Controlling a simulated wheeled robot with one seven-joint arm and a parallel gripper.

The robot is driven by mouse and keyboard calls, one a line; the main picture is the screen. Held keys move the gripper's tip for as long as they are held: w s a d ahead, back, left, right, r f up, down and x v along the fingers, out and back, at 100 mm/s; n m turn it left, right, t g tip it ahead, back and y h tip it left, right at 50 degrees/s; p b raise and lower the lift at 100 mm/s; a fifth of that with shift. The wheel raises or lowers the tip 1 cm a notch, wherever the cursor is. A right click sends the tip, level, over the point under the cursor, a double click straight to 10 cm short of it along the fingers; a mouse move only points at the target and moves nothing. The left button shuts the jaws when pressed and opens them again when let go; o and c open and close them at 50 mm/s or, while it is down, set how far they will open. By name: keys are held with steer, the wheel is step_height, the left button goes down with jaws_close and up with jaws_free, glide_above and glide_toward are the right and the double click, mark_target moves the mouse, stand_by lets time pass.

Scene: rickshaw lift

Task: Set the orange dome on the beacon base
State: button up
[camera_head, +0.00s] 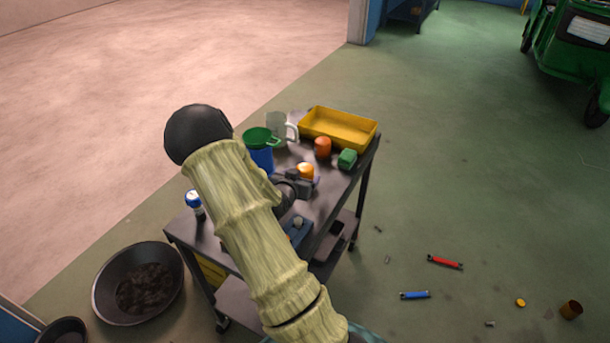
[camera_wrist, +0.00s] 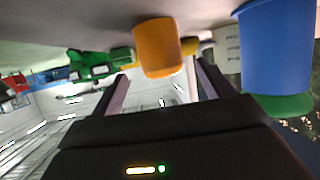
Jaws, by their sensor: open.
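The orange dome (camera_head: 305,169) is on the dark cart top, just beyond my gripper (camera_head: 302,182). In the wrist view, which is upside down, the dome (camera_wrist: 158,47) shows ahead of and between the two fingers of my gripper (camera_wrist: 162,82). The gripper is open and holds nothing; I cannot tell whether a finger touches the dome. A blue block with a grey round top (camera_head: 298,226) lies on the near part of the cart, partly behind my arm. It may be the beacon base, but I cannot tell for sure.
A blue container (camera_head: 261,158) with a green funnel (camera_head: 258,138) and a pale jug (camera_head: 279,128) stand left of the dome. Behind are an orange-red cylinder (camera_head: 322,147), a green block (camera_head: 347,159) and a yellow tray (camera_head: 340,130). A blue-capped bottle (camera_head: 194,201) stands at the near left.

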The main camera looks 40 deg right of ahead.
mark_target(302, 174)
steer(key=shift+d, duration=0.1)
steer(key=x, duration=0.5)
steer(key=shift+w+p, duration=0.25)
steer(key=shift+p, duration=0.15)
stand_by(0.3)
steer(key=c, duration=1.1)
steer(key=shift+c, duration=0.2)
step_height(302, 174, up, 10)
steer(key=shift+r, duration=0.1)
steer(key=shift+s, duration=0.1)
stand_by(0.3)
